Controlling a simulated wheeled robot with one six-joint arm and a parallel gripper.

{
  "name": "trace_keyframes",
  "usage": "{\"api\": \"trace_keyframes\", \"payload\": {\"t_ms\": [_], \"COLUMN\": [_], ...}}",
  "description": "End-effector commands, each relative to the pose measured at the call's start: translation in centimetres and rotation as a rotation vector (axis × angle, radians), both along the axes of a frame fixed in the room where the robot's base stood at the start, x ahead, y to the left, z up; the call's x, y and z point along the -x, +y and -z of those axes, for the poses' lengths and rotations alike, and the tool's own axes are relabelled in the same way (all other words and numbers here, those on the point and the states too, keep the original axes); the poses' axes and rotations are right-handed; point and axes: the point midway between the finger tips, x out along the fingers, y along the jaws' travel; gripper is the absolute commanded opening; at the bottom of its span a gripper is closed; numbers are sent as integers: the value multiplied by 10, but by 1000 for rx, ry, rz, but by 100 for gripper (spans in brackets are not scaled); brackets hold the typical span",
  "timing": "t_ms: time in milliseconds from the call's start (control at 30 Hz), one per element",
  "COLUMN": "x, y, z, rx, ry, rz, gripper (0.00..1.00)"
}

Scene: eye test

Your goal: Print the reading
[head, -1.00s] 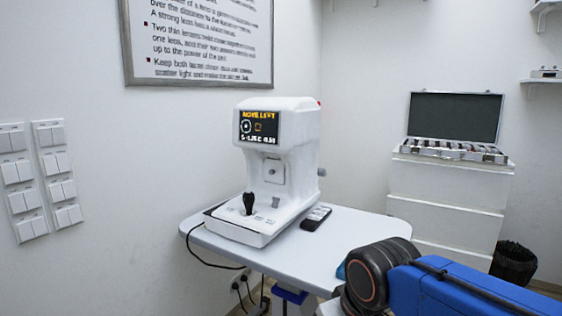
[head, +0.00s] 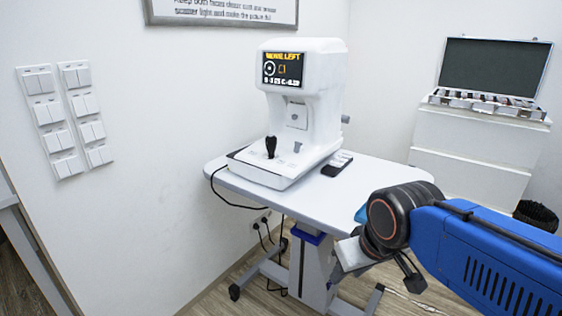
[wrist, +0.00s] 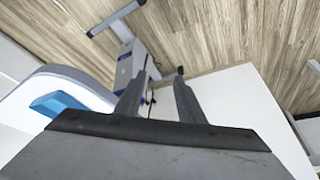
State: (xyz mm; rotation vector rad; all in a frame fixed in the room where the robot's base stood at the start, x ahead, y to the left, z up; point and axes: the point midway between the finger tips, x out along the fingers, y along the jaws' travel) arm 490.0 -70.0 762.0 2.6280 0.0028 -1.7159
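The white eye-testing machine (head: 322,100) stands upright on a pale table (head: 390,176). Its screen (head: 283,70) shows yellow words that look like "MOVE LEFT", a white ring, a small orange mark right of the ring, and a white line of figures too small to read surely. A black joystick (head: 271,147) stands on the base, with a small grey knob (head: 297,147) to its right. No printed slip shows. In the wrist view my gripper (wrist: 160,84) is open and empty, pointing toward the floor beside the table, apart from the machine.
A dark handset-like object (head: 337,164) lies right of the machine. A blue item (head: 361,213) is at the table's front edge near my arm. White drawers (head: 470,145) carry an open lens case (head: 490,103). A black bin (head: 536,215) stands at right. Cables hang below the table.

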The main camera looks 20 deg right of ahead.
Motion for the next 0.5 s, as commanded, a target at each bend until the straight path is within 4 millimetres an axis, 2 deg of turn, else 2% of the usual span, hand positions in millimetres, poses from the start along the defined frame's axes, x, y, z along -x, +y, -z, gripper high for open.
{"api": "trace_keyframes", "payload": {"t_ms": [167,300,500], "x": [0,0,0], "y": [0,0,0], "z": [0,0,0], "rx": [0,0,0], "ry": [0,0,0], "rz": [0,0,0], "gripper": [33,0,0]}}
